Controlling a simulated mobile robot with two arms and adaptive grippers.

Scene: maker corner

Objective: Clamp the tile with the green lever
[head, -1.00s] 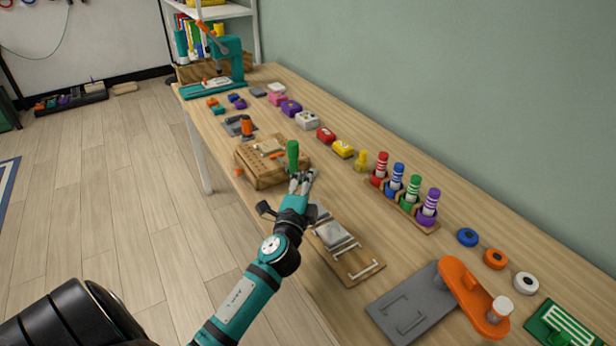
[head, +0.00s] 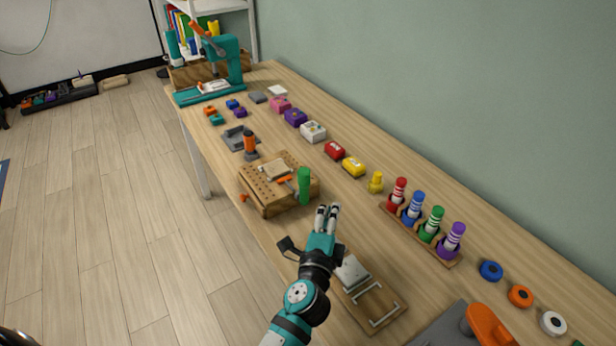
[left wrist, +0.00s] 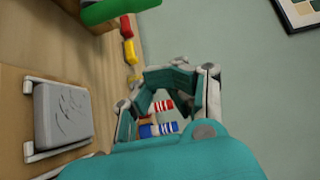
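The green lever (head: 304,186) stands upright at the near right corner of a wooden block with holes (head: 262,194). A flat beige tile (head: 275,167) lies on top of the block, with an orange piece (head: 285,180) beside it. My left gripper (head: 327,212) is just right of and in front of the lever, apart from it. Nothing shows between its fingers, but how far they are parted is unclear. In the left wrist view the green lever (left wrist: 115,9) is at the top edge, outside the fingers (left wrist: 180,80). My right gripper is out of view.
A wooden board (head: 388,316) with a grey block (head: 352,272) and a white rod lies below my left gripper. A marker rack (head: 425,242) stands to the right. A grey tray with an orange post (head: 249,144) is behind the block. Bare table lies between block and coloured boxes.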

